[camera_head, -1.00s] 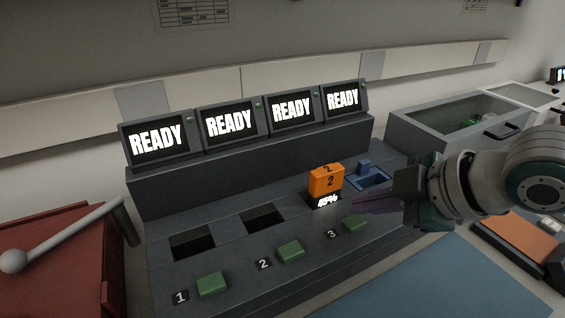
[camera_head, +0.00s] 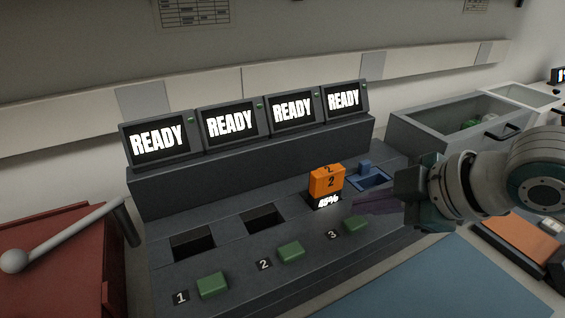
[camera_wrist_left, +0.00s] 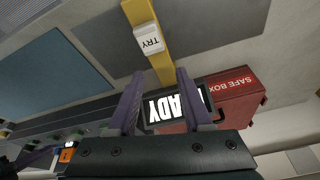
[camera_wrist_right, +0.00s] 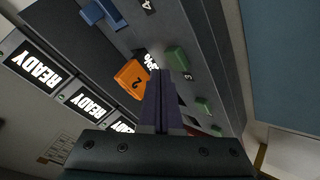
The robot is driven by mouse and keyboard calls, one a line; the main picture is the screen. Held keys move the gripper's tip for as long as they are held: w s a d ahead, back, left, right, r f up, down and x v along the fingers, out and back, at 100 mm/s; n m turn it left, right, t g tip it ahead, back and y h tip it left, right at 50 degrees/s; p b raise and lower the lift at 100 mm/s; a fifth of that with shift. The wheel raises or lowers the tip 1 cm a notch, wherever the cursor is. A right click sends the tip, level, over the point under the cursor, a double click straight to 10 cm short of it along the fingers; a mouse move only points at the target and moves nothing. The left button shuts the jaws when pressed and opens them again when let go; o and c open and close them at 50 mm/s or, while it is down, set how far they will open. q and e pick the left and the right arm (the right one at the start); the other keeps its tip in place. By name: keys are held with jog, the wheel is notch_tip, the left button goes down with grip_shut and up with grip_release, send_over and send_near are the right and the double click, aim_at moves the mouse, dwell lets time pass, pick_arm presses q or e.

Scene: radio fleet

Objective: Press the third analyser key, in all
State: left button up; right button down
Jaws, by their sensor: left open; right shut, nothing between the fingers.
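The third analyser key is a green button (camera_head: 356,225) beside the label 3 on the sloped dark console (camera_head: 300,270). It also shows in the right wrist view (camera_wrist_right: 178,58). My right gripper (camera_head: 362,204) is shut and empty. Its fingertips hover just above and behind key 3, apart from it as far as I can tell. An orange block marked 2 (camera_head: 327,180) stands in the third slot, with a lit percentage readout in front. My left gripper (camera_wrist_left: 157,78) is open and empty, out of the head view.
Green keys 2 (camera_head: 290,252) and 1 (camera_head: 212,286) lie to the left, below two empty slots. A blue piece (camera_head: 366,170) sits in the fourth slot. Several screens (camera_head: 229,123) read READY. A red box with a lever (camera_head: 65,260) stands at the left.

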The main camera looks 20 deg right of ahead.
aim_at(362, 230)
jog(key=shift+f, duration=0.1)
pick_arm(q)
jog(key=shift+f, duration=0.2)
pick_arm(e)
jog(key=shift+f, duration=0.35)
pick_arm(q)
jog(key=shift+d, duration=0.1)
jog(key=shift+f+b, duration=0.25)
jog(key=shift+b, duration=0.15)
pick_arm(e)
jog(key=shift+f, duration=0.45)
pick_arm(q)
jog(key=shift+r, duration=0.15)
pick_arm(e)
jog(key=shift+r, duration=0.1)
pick_arm(q)
jog(key=shift+r+p, duration=0.85)
jog(key=shift+p, duration=0.15)
pick_arm(e)
jog(key=shift+r, duration=0.75)
pick_arm(q)
jog(key=shift+r, duration=0.15)
pick_arm(e)
jog(key=shift+r, duration=0.15)
pick_arm(q)
notch_tip(362, 230, up, 5)
jog(key=p, duration=0.5)
pick_arm(e)
notch_tip(362, 230, up, 5)
jog(key=shift+f, duration=0.15)
